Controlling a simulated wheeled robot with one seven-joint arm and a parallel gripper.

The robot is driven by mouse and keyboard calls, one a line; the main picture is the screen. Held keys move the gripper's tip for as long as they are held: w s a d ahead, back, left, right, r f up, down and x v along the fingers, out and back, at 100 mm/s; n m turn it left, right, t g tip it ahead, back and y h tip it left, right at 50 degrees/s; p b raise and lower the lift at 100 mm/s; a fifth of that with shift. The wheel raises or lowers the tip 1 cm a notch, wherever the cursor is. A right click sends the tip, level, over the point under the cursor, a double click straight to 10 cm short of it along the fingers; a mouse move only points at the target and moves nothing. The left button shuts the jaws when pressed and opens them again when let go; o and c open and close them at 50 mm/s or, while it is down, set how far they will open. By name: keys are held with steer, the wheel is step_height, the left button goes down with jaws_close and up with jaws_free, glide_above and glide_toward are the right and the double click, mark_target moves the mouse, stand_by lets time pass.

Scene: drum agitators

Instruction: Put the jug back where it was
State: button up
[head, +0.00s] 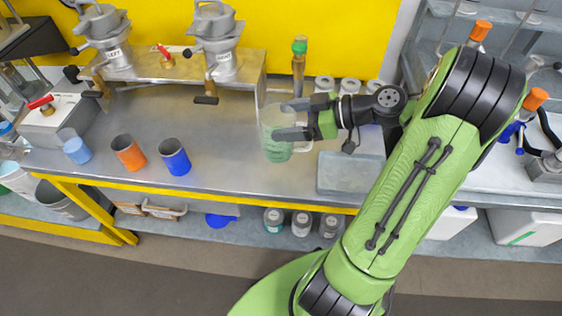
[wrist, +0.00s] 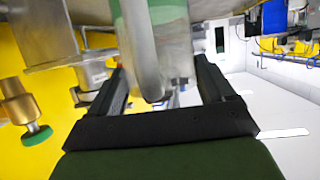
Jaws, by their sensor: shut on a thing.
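The jug (head: 278,146) is clear with green liquid in its lower part. In the head view it is on or just above the steel bench, right of the middle; I cannot tell whether its base touches. My gripper (head: 292,119) reaches in from the right and is shut on the jug at its upper part. In the wrist view the jug's handle and green-tinted wall (wrist: 150,40) stand between the two dark fingers (wrist: 157,85). The jug looks close to upright. Part of its rim is hidden by the fingers.
An orange cup (head: 128,153), a blue cup (head: 175,157) and a clear beaker of blue liquid (head: 75,147) stand to the left on the bench (head: 225,160). Two grey drum units (head: 217,45) and a green-topped tap (head: 299,62) stand behind.

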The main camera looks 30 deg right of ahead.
mark_target(288, 148)
steer(key=shift+r+n+g+y, duration=0.3)
steer(key=shift+r+n+g, duration=0.1)
steer(key=shift+r+n, duration=0.15)
step_height(288, 148, down, 10)
steer(key=b, duration=0.4)
steer(key=shift+s+a, duration=0.1)
steer(key=shift+a, duration=0.05)
steer(key=shift+f, duration=0.15)
steer(key=o, duration=1.7)
